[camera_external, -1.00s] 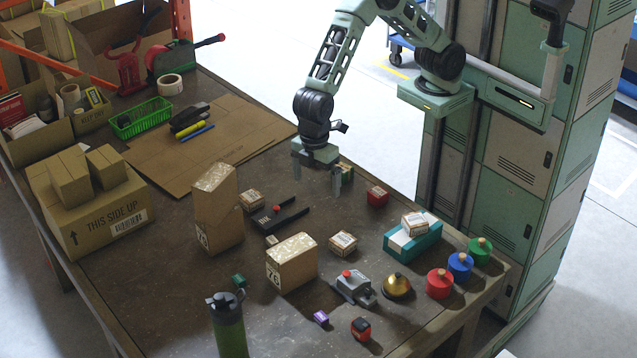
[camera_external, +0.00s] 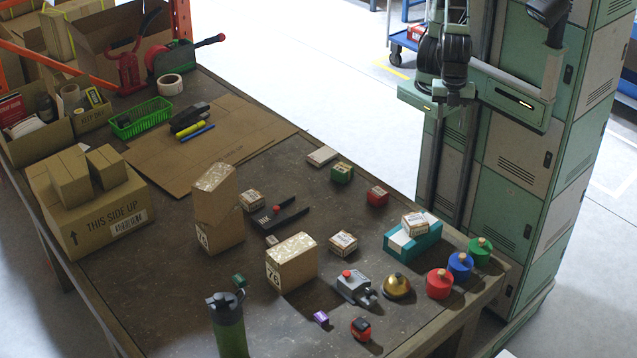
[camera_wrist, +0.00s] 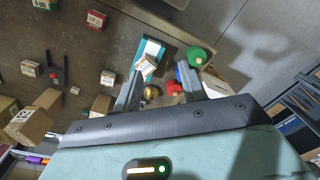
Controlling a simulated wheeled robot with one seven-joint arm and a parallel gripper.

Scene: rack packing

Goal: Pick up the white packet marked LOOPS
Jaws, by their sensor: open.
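In the external view my arm is drawn back at the upper right, off the bench and well away from the packet; the fingers are hard to make out there.
The green box (camera_external: 342,173) and a red box (camera_external: 377,196) stand near the packet. A black holder (camera_external: 285,215), small cartons and a teal box (camera_external: 400,245) are farther forward. Flat cardboard (camera_external: 190,150) lies to the left. The bench right around the packet is mostly bare.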

